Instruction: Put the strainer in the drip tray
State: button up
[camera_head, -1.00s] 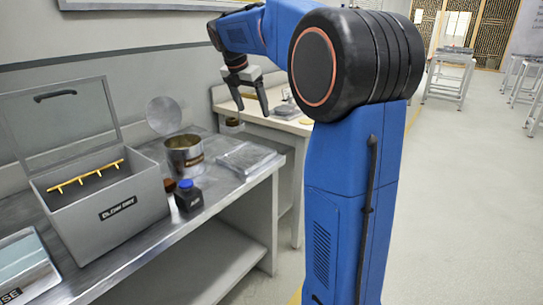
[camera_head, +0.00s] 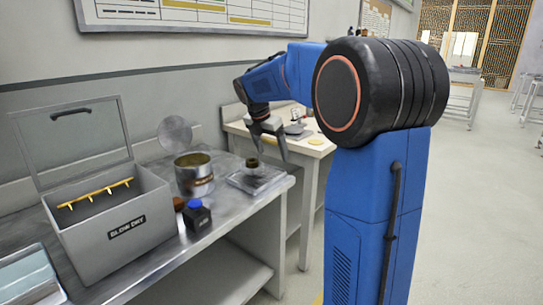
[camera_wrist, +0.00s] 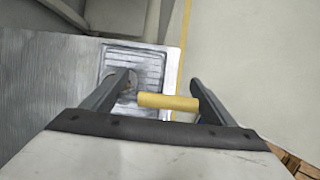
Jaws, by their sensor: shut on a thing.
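My gripper (camera_head: 272,154) is shut on the strainer (camera_head: 253,163), pointing down above the far end of the metal bench. In the wrist view the strainer's yellow handle (camera_wrist: 168,102) lies crosswise between my gripper's fingers (camera_wrist: 162,88). The strainer's dark cup is mostly hidden behind the left finger there. The drip tray (camera_head: 250,183) is a flat grey ribbed tray on the bench; it also shows in the wrist view (camera_wrist: 148,58). The cup appears over the drip tray in both views. I cannot tell whether it touches it.
An open metal pot (camera_head: 194,178) with a raised round lid stands left of the tray. A blue-capped dark bottle (camera_head: 197,217) and the open grey "BLOW DRY" box (camera_head: 115,222) stand nearer. A second table (camera_head: 313,144) with small items is behind.

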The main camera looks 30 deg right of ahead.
jog(key=shift+f, duration=0.95)
jog(key=o, duration=1.6)
jog(key=v, duration=1.1)
jog(key=shift+a+r, duration=0.1)
jog(key=shift+r, duration=0.2)
jog(key=s+a+f+m+t+y, duration=0.1)
jog(key=s+a+f+m, duration=0.3)
jog(key=s, duration=0.5)
jog(key=s+a+f+m+t+y, duration=0.1)
jog(key=s+a+f+m, duration=0.1)
jog(key=s+a+m, duration=0.5)
jog(key=s+a+f+m+y, duration=0.1)
jog(key=s+f+m, duration=0.4)
jog(key=s+f, duration=0.2)
jog(key=s+a+f+m+t+y, duration=0.1)
jog(key=s+f+m, duration=0.5)
jog(key=s, duration=0.6)
jog(key=shift+a+f, duration=0.6)
jog(key=shift+a, duration=0.15)
